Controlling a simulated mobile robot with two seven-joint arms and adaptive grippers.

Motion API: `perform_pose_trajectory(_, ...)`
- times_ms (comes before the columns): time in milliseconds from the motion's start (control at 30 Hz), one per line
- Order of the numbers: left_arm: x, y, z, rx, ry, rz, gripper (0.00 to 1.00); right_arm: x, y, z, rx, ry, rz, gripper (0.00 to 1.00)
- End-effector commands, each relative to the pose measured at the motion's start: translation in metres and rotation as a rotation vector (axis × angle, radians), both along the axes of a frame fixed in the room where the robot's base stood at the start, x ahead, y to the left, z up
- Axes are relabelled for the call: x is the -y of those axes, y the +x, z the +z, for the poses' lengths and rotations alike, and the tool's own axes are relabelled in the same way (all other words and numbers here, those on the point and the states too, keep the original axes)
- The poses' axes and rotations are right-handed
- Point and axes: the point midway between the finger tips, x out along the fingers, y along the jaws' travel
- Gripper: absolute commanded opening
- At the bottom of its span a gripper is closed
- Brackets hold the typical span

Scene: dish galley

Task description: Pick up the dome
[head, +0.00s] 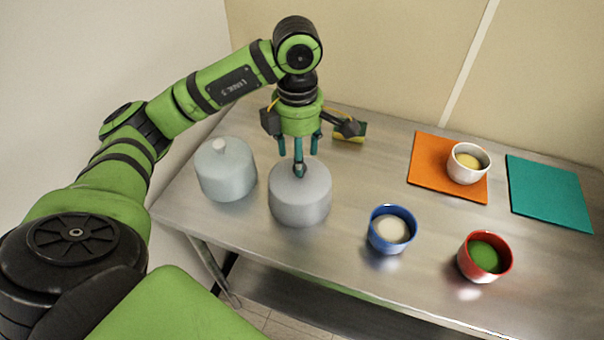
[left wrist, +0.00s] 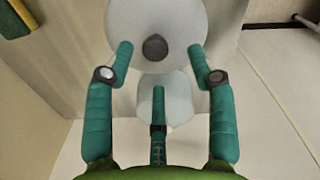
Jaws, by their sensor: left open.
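Two domes stand on the steel table. A grey dome with a dark knob (head: 300,200) is below my left gripper (head: 299,155); it also shows at the top of the left wrist view (left wrist: 155,18). A pale blue-grey dome with a light knob (head: 226,172) stands to its left, partly visible behind a finger in the left wrist view (left wrist: 178,98). My left gripper points down, its three teal fingers spread and empty, with the dark knob between the fingertips in the left wrist view. I cannot tell whether a fingertip touches the dome. My right gripper is not in view.
A yellow-green sponge (head: 350,132) lies behind the grey dome. Right of it stand a blue bowl (head: 390,240), a red bowl (head: 478,268) and a white bowl (head: 467,175) on an orange mat (head: 432,152). A teal mat (head: 550,193) is empty.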

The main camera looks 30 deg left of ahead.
Motion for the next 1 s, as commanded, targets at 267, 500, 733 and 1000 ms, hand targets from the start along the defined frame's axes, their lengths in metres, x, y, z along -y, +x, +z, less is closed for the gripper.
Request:
perform_pose_trajectory(267, 0.0, 0.003, -0.037, -0.006, -0.001, 0.001, 0.56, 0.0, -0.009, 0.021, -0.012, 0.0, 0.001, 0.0)
perform_pose_trajectory(500, 0.0, 0.004, -0.049, 0.0, 0.0, 0.0, 0.56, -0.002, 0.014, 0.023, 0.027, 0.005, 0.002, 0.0)
perform_pose_trajectory(733, 0.0, 0.004, -0.049, 0.0, 0.0, 0.0, 0.08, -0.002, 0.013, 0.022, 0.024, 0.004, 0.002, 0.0)
perform_pose_trajectory(1000, 0.0, 0.003, -0.049, -0.001, 0.0, 0.0, 0.0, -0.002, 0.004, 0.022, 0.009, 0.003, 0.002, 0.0)
